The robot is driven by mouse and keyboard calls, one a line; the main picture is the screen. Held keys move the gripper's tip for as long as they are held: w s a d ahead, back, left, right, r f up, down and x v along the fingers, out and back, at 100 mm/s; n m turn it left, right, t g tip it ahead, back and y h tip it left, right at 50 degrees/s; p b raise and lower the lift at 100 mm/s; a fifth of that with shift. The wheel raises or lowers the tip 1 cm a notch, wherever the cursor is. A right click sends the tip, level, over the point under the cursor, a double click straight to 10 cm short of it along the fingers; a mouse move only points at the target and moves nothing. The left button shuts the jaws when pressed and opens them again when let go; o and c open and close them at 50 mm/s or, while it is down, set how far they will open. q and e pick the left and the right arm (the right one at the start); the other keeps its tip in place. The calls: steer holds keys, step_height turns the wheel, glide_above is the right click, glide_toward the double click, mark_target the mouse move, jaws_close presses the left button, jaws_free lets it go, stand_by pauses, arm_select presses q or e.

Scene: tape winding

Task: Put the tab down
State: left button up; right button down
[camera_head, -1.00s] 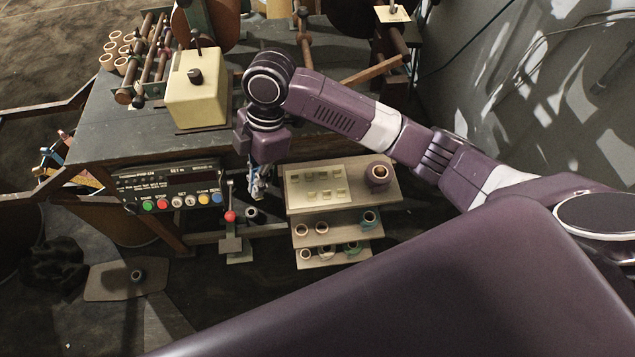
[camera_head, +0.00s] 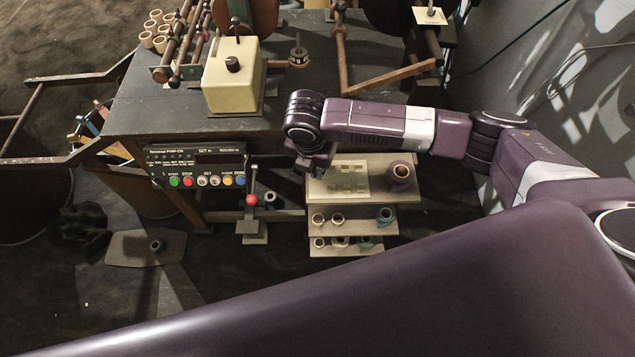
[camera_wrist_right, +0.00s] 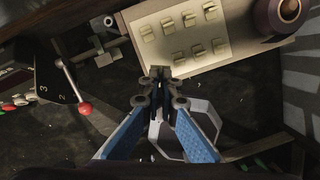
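My right gripper (camera_wrist_right: 160,88) has its two blue-padded fingers drawn together at the tips, with a small dark, shaded flat piece, seemingly the tab (camera_wrist_right: 160,72), between them. This piece is at the near left corner of the pale board (camera_wrist_right: 240,35), in line with the lower row of tabs. I cannot tell whether it touches the board. Several pale tabs (camera_wrist_right: 199,51) lie in two rows on it. In the head view, the board (camera_head: 322,187) lies on the stand's top shelf, and my right wrist hides the fingers. My left gripper is not in view.
A large tape roll (camera_head: 400,174) stands right of the board. Lower shelves hold several smaller rolls (camera_head: 338,219). A red-knobbed lever (camera_wrist_right: 85,108) and a button panel (camera_head: 205,168) stand to the left. The workbench (camera_head: 150,110) with a cream box (camera_head: 230,85) is behind.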

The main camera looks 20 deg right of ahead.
mark_target(318, 190)
step_height(318, 190, down, 8)
steer(key=shift+a+r, duration=0.1)
steer(key=shift+r, duration=0.15)
steer(key=shift+f, duration=0.1)
steer(key=c, duration=2.2)
jaws_free()
steer(key=shift+o, duration=0.2)
steer(key=shift+r, duration=0.2)
step_height(318, 190, up, 12)
steer(key=s+a, duration=0.1)
steer(key=shift+s+a+f, duration=0.2)
steer(key=shift+s, duration=0.2)
